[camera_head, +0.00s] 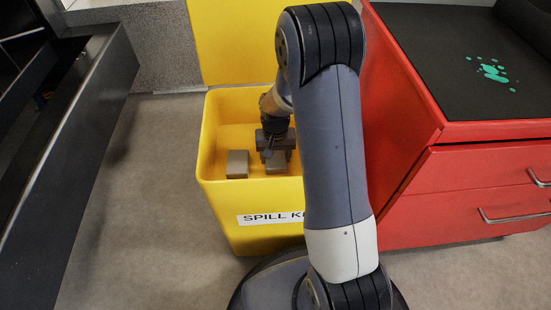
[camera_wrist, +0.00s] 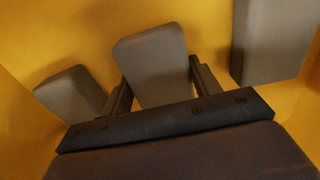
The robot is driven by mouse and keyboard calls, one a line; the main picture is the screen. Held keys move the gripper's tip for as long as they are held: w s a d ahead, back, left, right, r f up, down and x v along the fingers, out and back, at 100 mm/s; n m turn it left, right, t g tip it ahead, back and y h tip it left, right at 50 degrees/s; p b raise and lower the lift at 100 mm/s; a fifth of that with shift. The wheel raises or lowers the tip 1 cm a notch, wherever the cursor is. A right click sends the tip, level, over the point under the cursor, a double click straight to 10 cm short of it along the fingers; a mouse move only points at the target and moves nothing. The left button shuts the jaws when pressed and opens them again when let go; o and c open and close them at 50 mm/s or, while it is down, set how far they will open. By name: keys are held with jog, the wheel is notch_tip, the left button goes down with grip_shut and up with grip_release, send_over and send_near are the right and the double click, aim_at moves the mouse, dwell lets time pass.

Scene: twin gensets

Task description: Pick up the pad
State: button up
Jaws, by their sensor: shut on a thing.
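The yellow spill kit bin (camera_head: 222,215) stands open on the floor and holds grey-brown pads. My gripper (camera_head: 276,158) reaches down inside it. It is shut on one pad (camera_head: 277,166). In the wrist view, the fingers of my gripper (camera_wrist: 160,82) lie along both sides of that pad (camera_wrist: 153,58). I cannot tell if it touches the bin floor. A second pad (camera_head: 237,164) sits to the left in the bin, apart from the gripper. The wrist view shows two other pads, one at the left (camera_wrist: 73,93) and one at the right (camera_wrist: 270,42).
A red drawer cabinet (camera_head: 470,185) with a black top (camera_head: 440,60) and green splashes (camera_head: 493,73) stands close to the bin's right. The bin's yellow lid (camera_head: 235,40) is raised behind. A dark metal frame (camera_head: 75,140) runs along the left. Grey floor (camera_head: 150,190) is clear between.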

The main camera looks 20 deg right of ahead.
aim_at(275, 156)
jog(key=shift+c, duration=1)
notch_tip(275, 156, up, 10)
jog(key=p, duration=0.3)
